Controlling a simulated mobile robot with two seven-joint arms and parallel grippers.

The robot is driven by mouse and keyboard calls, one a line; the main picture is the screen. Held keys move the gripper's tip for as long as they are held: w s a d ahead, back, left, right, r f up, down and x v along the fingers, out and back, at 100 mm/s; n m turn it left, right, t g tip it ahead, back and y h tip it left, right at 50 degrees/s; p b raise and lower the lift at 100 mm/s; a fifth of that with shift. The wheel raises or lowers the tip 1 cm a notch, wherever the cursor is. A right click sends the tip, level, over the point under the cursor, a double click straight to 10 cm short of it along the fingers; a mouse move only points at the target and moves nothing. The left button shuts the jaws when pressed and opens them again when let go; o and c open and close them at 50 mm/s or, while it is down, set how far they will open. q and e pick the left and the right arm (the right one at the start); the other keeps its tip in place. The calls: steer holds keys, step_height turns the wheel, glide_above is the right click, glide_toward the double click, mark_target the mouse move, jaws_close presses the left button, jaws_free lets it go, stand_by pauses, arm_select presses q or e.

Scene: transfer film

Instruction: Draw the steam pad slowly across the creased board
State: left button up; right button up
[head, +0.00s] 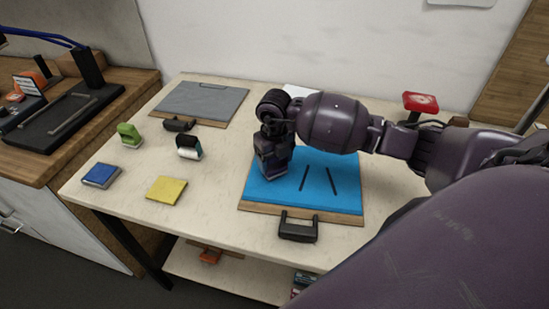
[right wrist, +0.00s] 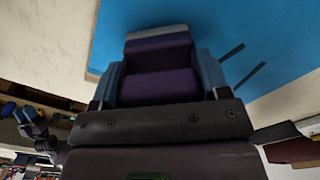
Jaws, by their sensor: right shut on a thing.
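The creased board (head: 335,203) is a blue sheet on a wooden base with two dark slanting lines on its right half. It also shows in the right wrist view (right wrist: 235,25). My right gripper (head: 272,172) is over the left part of the board. It is shut on the steam pad, a purple block with a grey edge (right wrist: 157,80), held between its fingers. The pad is mostly hidden in the head view, and I cannot tell whether it touches the board.
A black handle (head: 298,229) lies at the board's front edge. A grey board (head: 200,103), green block (head: 129,135), blue pad (head: 100,175), yellow pad (head: 166,189) and a dark-and-white block (head: 189,148) are to the left. A red block (head: 420,102) stands behind my right arm.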

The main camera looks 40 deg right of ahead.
steer(key=shift+d, duration=0.1)
stand_by(0.3)
steer(key=shift+s+d, duration=0.5)
steer(key=shift+s, duration=0.05)
steer(key=shift+s+d+p, duration=0.4)
steer(key=shift+s+d, duration=0.35)
steer(key=shift+d, duration=0.05)
steer(key=shift+s+d, duration=0.1)
steer(key=shift+s, duration=0.05)
steer(key=shift+s+d, duration=0.1)
stand_by(0.7)
steer(key=shift+s+d, duration=0.7)
steer(key=shift+s+d+p, duration=0.3)
steer(key=shift+s+d, duration=0.35)
steer(key=shift+d, duration=0.1)
